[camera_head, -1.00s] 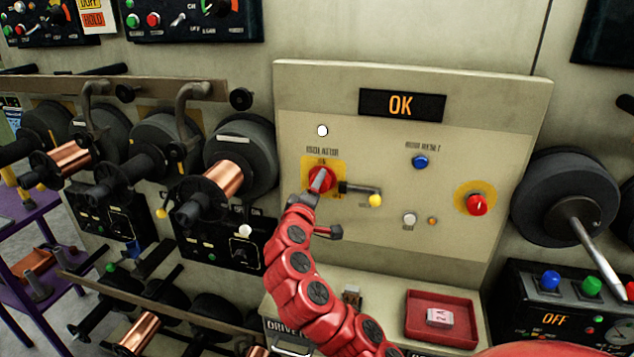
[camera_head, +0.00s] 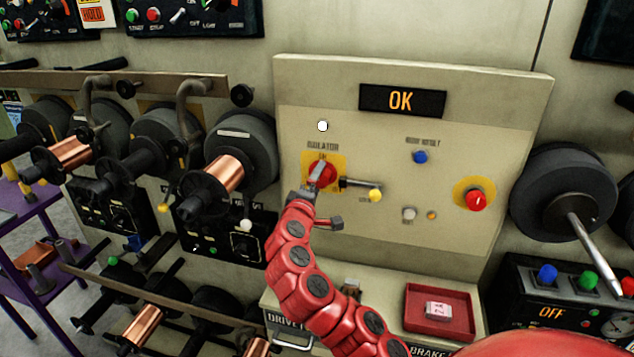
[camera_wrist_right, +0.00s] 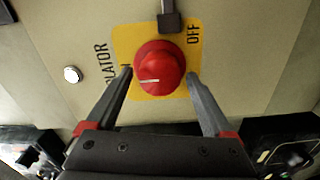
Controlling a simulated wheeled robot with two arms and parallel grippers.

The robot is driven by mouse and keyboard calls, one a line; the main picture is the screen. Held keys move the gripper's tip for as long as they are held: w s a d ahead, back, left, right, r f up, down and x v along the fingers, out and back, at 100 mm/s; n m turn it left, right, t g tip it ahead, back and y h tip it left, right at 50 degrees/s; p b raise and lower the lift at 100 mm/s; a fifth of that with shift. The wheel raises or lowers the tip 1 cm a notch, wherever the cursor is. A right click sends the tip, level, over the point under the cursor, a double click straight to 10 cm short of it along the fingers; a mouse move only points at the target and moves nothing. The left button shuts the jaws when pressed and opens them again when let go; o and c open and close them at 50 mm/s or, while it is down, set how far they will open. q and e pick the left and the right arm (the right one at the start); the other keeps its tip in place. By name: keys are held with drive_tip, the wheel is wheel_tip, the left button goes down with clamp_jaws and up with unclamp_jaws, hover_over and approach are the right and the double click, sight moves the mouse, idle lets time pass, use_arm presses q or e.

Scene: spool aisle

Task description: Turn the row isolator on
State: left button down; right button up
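The row isolator is a red round knob (camera_head: 326,169) on a yellow plate (camera_head: 339,160) on the beige panel. In the right wrist view the knob (camera_wrist_right: 160,62) shows a white mark pointing left, toward the partly hidden ON label; OFF (camera_wrist_right: 194,33) is at the right. My right gripper (camera_wrist_right: 159,74) is open, with one finger on each side of the knob and thin gaps apparent; I cannot tell whether either touches. In the head view my right gripper (camera_head: 318,184) covers the knob's lower left. My left gripper is not in view.
The panel has a white round lamp (camera_head: 322,126), an OK display (camera_head: 402,100), a blue button (camera_head: 420,157) and another red knob (camera_head: 476,200). Copper spools (camera_head: 224,173) stand at the left.

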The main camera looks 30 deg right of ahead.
drive_tip(key=shift+o, duration=0.4)
drive_tip(key=b+v, duration=0.1)
drive_tip(key=v, duration=1.6)
drive_tip(key=shift+a, duration=0.25)
drive_tip(key=shift+s, duration=0.15)
